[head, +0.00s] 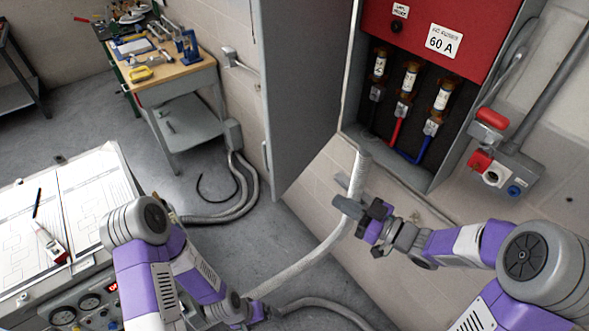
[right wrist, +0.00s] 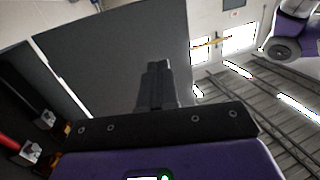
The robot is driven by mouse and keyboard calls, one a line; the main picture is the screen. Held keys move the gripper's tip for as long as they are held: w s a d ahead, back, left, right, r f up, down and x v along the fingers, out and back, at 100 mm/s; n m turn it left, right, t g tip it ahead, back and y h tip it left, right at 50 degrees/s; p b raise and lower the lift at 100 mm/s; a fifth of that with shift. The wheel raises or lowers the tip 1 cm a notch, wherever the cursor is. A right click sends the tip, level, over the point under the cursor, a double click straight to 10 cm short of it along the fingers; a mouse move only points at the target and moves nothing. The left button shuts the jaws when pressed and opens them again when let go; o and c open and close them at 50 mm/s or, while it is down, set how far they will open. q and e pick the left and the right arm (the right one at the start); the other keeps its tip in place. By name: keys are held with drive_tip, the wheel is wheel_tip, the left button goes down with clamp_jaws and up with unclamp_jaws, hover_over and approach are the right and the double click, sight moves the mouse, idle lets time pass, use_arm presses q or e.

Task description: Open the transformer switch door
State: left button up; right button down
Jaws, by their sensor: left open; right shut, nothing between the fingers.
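The switch door (head: 305,85) is a tall grey panel standing swung out to the left of the cabinet, whose interior is exposed. It also fills the upper middle of the right wrist view (right wrist: 120,45). My right gripper (head: 347,207) is shut and empty, below the cabinet opening and to the right of the door's lower part. Its fingers (right wrist: 158,85) overlap the door in the right wrist view; I cannot tell whether they touch it. My left gripper (head: 262,312) is low at the bottom of the head view, well away from the door, its fingers hardly visible.
Inside the cabinet, a red panel (head: 410,32) sits above several fuses (head: 408,80) with coloured cables. A red-handled switch (head: 491,118) is on the right side. A conduit (head: 315,257) runs below. A workbench (head: 175,75) and a document-covered console (head: 75,205) stand left.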

drive_tip(key=r, duration=0.2)
drive_tip(key=n+p, duration=0.1)
drive_tip(key=p, duration=0.1)
approach(284, 173)
drive_tip(key=shift+g+y, duration=0.4)
drive_tip(key=x, duration=0.6)
drive_tip(key=shift+w+a+f, duration=0.2)
drive_tip(key=shift+w, duration=0.25)
